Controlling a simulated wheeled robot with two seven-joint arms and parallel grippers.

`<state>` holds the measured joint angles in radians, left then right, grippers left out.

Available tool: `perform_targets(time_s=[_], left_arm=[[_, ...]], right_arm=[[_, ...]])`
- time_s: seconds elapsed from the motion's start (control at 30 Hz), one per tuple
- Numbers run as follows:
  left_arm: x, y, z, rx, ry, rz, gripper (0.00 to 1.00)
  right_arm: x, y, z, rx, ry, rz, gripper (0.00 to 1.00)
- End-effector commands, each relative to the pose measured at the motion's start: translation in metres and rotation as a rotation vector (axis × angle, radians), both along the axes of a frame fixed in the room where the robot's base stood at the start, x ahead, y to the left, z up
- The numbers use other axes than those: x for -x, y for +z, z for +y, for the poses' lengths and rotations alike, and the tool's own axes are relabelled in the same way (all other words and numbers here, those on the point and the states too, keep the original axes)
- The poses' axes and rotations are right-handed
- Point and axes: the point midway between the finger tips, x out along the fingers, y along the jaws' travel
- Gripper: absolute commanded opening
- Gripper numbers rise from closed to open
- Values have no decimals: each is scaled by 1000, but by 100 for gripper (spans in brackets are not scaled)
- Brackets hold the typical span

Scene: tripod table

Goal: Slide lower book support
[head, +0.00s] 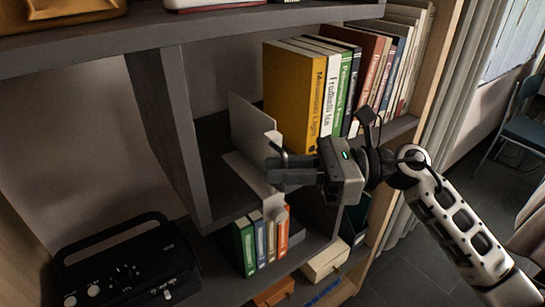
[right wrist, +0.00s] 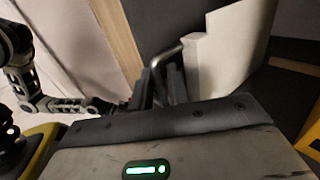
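A pale, angled book support (head: 252,133) stands on the middle shelf, left of the row of books and apart from the yellow book (head: 292,92). Its flat base reaches to the shelf's front edge. My right gripper (head: 277,172) is at its front lower edge, fingers pointing left in the head view.
Several upright books (head: 375,65) fill the right of the middle shelf. A dark vertical divider (head: 172,130) stands left of the support. Below are small coloured books (head: 246,248), a cream box (head: 326,262) and a black device (head: 130,265). The shelf above limits height.

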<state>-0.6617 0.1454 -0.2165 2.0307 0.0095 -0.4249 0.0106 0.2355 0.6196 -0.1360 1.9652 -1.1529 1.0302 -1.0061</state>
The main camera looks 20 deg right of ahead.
Motion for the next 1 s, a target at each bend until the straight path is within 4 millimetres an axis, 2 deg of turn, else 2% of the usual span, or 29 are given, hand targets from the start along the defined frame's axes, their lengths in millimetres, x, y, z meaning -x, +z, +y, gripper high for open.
perform_targets(time_s=[0.2,0.47,0.5,0.57,0.73,0.87,0.93,1.0], left_arm=[[-2,2,3,-7,3,2,36],[-2,1,3,-7,4,1,36],[-2,1,3,-7,4,1,36],[-2,1,3,-7,4,0,36],[-2,1,3,-7,5,1,36],[-1,-12,3,-2,5,2,36],[-1,-23,2,5,6,3,36],[-1,-23,-2,20,1,-7,36]], right_arm=[[-4,0,17,0,0,1,17],[-5,-1,18,0,0,1,17],[-5,-1,18,0,0,1,14],[-4,-1,18,0,0,1,0],[-5,-1,17,1,0,1,0],[-10,-7,6,5,-3,0,0],[-15,-10,-8,7,-5,-1,0],[-21,-11,-23,6,-7,-4,0]])
